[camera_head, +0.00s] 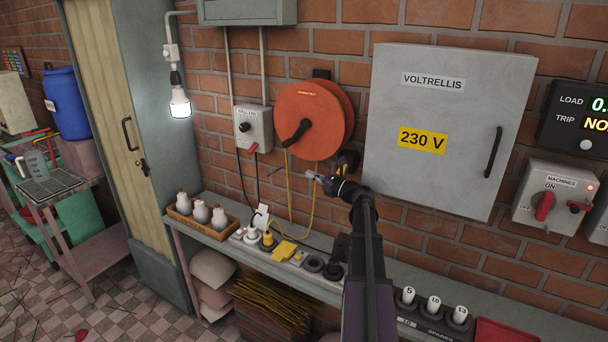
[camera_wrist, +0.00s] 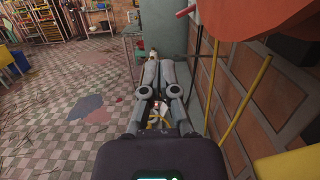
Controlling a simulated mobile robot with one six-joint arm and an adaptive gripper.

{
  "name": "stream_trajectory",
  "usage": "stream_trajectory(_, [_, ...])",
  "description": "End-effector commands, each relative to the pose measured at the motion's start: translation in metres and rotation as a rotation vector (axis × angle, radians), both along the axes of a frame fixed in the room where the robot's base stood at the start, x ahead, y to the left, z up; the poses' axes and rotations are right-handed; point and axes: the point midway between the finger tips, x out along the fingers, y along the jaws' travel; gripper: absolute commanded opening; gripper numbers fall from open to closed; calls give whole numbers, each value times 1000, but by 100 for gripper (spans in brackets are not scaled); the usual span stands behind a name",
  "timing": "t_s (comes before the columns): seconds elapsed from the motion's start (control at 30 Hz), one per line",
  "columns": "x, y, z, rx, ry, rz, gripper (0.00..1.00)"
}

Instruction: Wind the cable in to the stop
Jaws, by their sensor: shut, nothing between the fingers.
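The orange cable reel (camera_head: 308,120) is mounted on the brick wall, with a black crank handle (camera_head: 294,132) on its front pointing down-left. The yellow cable (camera_head: 289,190) hangs from the reel in a loop down to the shelf, where a yellow connector block (camera_head: 284,250) lies. My gripper (camera_head: 314,177) is shut and empty, below the reel and apart from the crank. In the wrist view, my gripper (camera_wrist: 151,58) points away along the wall. The reel's underside (camera_wrist: 250,14) and the yellow cable (camera_wrist: 244,102) show on its right. The stop cannot be made out.
The grey 230 V cabinet (camera_head: 435,130) stands out from the wall right of the reel. A small switch box (camera_head: 253,128) is left of it. The shelf (camera_head: 215,232) below carries a tray of bulbs (camera_head: 201,213), sockets and numbered fuses (camera_head: 433,303). A lit lamp (camera_head: 179,103) hangs at left.

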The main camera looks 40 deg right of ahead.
Motion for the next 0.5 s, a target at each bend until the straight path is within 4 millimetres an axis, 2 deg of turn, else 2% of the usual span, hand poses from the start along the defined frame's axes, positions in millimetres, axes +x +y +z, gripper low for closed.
stream_trajectory(0.03, [-5,-1,-9,0,0,-1,0])
stream_trajectory(0.2, [-15,-5,-19,0,0,1,0])
stream_trajectory(0.5, [-24,-9,-26,0,0,2,0])
